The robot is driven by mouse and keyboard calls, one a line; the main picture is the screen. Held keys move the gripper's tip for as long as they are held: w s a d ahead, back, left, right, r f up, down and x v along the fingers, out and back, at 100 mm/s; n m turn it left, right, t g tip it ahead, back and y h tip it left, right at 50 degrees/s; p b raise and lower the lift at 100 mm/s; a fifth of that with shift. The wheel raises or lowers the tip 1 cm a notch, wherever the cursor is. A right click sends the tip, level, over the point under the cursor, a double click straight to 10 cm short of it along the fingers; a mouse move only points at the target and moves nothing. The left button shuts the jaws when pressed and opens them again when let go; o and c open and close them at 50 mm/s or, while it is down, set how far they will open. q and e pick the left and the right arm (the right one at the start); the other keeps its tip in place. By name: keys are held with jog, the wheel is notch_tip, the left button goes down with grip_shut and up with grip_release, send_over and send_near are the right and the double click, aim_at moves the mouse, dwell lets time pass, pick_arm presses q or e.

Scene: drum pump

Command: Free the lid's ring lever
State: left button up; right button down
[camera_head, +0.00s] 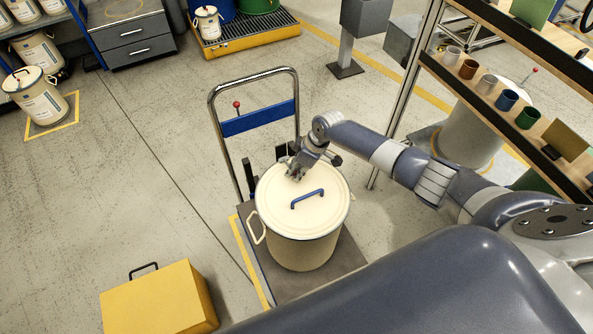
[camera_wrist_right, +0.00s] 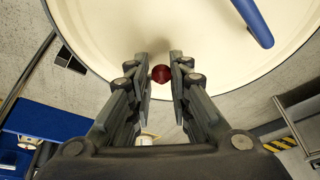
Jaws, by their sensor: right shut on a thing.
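A cream drum (camera_head: 300,253) stands upright on a dark trolley, its cream lid (camera_head: 325,212) on top. The lid has a blue handle (camera_head: 307,199), which also shows in the wrist view (camera_wrist_right: 254,22). At the lid's back rim my right gripper (camera_head: 295,174) reaches down from above. In the wrist view my right gripper (camera_wrist_right: 161,78) has its two fingers on either side of a dark red knob (camera_wrist_right: 161,73) and is shut on it. The ring lever's arm is hidden beneath the gripper and the rim. My left gripper is not in view.
The trolley (camera_head: 335,268) has a tall metal push handle with a blue panel (camera_head: 258,118) behind the drum. A yellow box (camera_head: 160,300) is on the floor at front left. A shelf with several cups (camera_head: 487,83) stands at right.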

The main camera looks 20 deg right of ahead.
jog(key=shift+w+a+r+g+b, duration=0.1)
jog(key=shift+w+a+g+b, duration=0.1)
jog(key=shift+g+b, duration=0.35)
jog(key=r+g+b, duration=0.1)
jog(key=b, duration=0.4)
jog(key=w+g+b, duration=0.1)
jog(key=g+b, duration=0.1)
jog(key=b, duration=0.3)
jog(key=w+r+g+b, duration=0.1)
jog(key=g+b, duration=0.1)
jog(key=b, duration=0.4)
jog(key=shift+w+a+r+m, duration=0.1)
jog(key=shift+w+r+m, duration=0.15)
jog(key=shift+r+m, duration=0.05)
jog(key=shift+r+b, duration=0.25)
jog(key=shift+b, duration=0.5)
jog(key=shift+g, duration=0.25)
jog(key=shift+r, duration=0.1)
jog(key=shift+w, duration=0.1)
jog(key=c, duration=1.5)
grip_release()
jog(key=shift+w, duration=0.15)
